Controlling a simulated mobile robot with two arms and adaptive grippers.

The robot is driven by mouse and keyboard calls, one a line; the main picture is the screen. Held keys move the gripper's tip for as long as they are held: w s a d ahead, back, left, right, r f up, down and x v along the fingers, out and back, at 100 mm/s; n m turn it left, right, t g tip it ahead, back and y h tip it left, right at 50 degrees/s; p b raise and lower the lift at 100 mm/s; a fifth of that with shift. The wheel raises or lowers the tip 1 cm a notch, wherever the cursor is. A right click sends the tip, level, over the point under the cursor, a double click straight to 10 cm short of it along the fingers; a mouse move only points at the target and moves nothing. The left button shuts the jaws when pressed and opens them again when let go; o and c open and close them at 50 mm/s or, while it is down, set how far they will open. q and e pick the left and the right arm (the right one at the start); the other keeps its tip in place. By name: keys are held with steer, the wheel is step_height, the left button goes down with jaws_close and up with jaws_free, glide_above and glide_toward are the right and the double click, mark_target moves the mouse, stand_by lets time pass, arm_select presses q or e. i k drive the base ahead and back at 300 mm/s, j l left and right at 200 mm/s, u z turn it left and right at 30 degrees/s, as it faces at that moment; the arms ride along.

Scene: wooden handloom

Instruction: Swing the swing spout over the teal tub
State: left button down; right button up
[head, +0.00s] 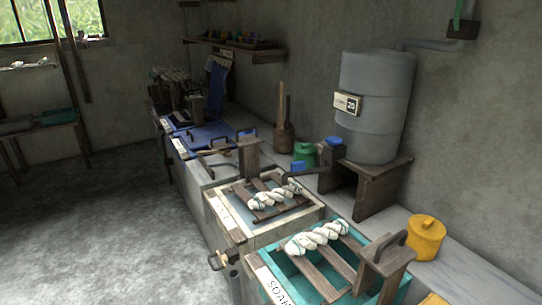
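The teal tub (274,262) stands at the front right, with a label starting "SOA" on its front. Wooden slats and a twisted white hank (317,238) lie across its top. The spout points toward the back of the pale middle tub (233,228), away from the teal tub. Whether its end is over that tub is hard to tell. Neither of my grippers is in view.
The grey tank (375,105) sits on a wooden stand (372,190) against the right wall. A wooden post with a handle (384,255) rises at the teal tub's right. The floor (100,225) at left is clear.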

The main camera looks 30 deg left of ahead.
mark_target(297, 168)
steer(key=i+j, duration=0.1)
steer(key=j, duration=0.3)
steer(key=i+j+u, duration=0.1)
steer(key=j, duration=0.35)
steer(key=i+j, duration=0.15)
steer(key=j, duration=0.25)
steer(key=i+j, duration=0.15)
steer(key=j, duration=0.3)
steer(key=i+j+u, duration=0.1)
steer(key=j, duration=0.3)
